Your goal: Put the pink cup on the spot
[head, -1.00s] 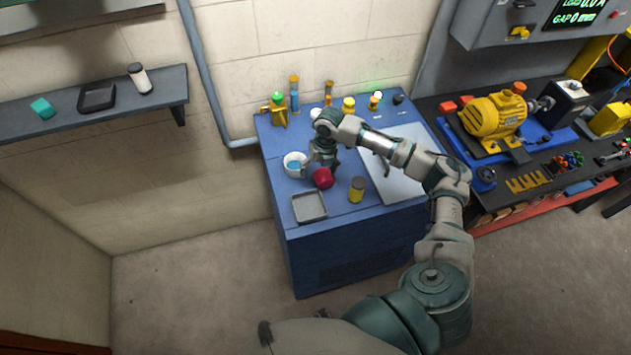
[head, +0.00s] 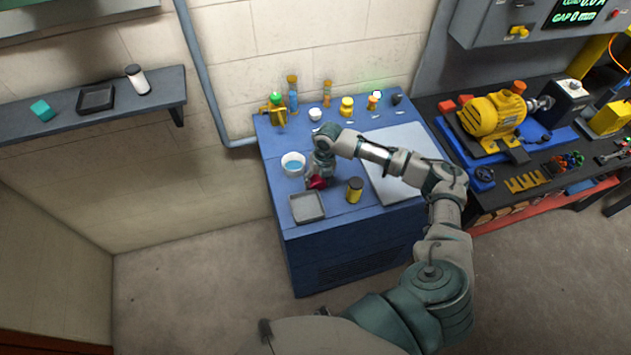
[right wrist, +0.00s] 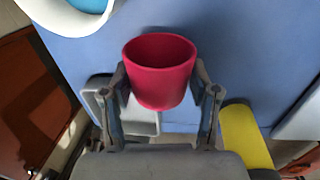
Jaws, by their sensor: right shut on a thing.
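The pink cup (head: 317,183) is on the blue cabinet top, mostly hidden by my gripper in the head view. In the right wrist view the deep pink cup (right wrist: 160,75) shows its open rim and sits between the two fingers. My right gripper (head: 318,174) is shut on the cup, with a finger against each side. I cannot tell whether the cup is lifted off the surface. I cannot clearly pick out the spot; several small pale marks lie near the back of the top. My left gripper is not in view.
A white bowl with blue content (head: 293,163) stands left of the gripper. A grey tray (head: 307,207) lies in front, and a yellow can (head: 355,190) to the right. A pale flat plate (head: 402,160) covers the right side. Small bottles and a white cup (head: 315,114) line the back.

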